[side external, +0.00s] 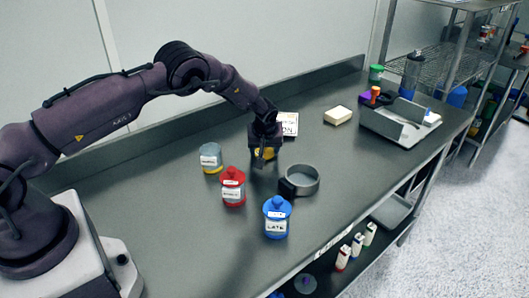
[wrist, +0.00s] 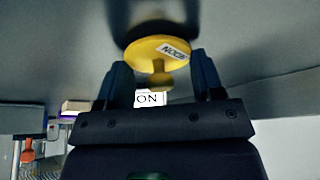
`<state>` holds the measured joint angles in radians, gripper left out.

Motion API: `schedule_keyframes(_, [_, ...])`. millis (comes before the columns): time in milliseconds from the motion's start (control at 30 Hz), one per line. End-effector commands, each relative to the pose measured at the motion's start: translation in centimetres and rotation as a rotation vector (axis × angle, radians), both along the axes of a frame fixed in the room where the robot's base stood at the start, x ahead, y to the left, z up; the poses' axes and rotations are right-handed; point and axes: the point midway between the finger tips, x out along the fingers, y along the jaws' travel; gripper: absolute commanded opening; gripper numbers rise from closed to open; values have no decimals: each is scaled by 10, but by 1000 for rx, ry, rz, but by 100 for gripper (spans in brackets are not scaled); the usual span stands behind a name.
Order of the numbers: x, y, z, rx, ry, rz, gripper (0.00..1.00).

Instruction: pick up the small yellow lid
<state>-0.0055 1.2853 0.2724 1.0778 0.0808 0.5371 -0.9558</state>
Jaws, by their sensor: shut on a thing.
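The small yellow lid (wrist: 155,52) is a round disc with a knob and a white label that seems to read NOON, upside down. In the wrist view it lies between my fingers, with its knob towards my palm. My gripper (wrist: 162,78) is shut on it. In the side external view my gripper (side external: 262,158) is over the counter, and only a bit of the yellow lid (side external: 265,153) shows behind the dark fingers. I cannot tell whether the lid touches the counter.
A grey jar with a yellow base (side external: 211,158), a red lidded jar (side external: 233,187) and a blue lidded jar (side external: 276,217) stand nearby. A round grey sifter (side external: 300,180) is right of my gripper. A white label card (side external: 288,124) and a pale block (side external: 338,115) are behind.

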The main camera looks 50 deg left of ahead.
Motion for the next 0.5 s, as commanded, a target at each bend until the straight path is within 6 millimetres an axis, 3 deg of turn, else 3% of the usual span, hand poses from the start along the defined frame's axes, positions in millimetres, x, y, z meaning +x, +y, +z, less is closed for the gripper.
schedule_keyframes(267, [0, 0, 4, 0, -1, 0, 39])
schedule_keyframes(500, [1, 0, 34, 1, -4, 0, 39])
